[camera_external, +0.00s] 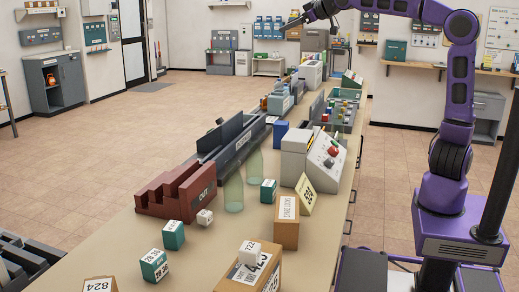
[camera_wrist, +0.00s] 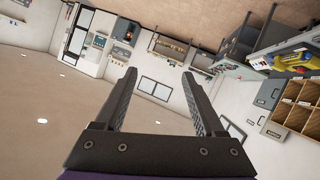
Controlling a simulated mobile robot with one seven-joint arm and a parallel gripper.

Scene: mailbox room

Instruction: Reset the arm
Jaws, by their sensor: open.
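My purple arm (camera_external: 460,80) stands at the right of the external view, beside the long table. It rises and then reaches to the left, high above the table's far part. My gripper (camera_external: 285,28) is near the top middle of that view, small and dark. In the wrist view my gripper (camera_wrist: 160,75) shows two dark fingers wide apart with nothing between them. The wrist view looks out at the room, tilted, with walls and ceiling beyond the fingers.
The long table (camera_external: 120,250) holds a dark red block stand (camera_external: 175,190), teal boxes (camera_external: 173,235), a cardboard box (camera_external: 287,222), green clear bottles (camera_external: 234,190) and a control box with buttons (camera_external: 322,158). Open tiled floor (camera_external: 90,150) lies to the left. A wall shelf (camera_external: 440,68) is behind my arm.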

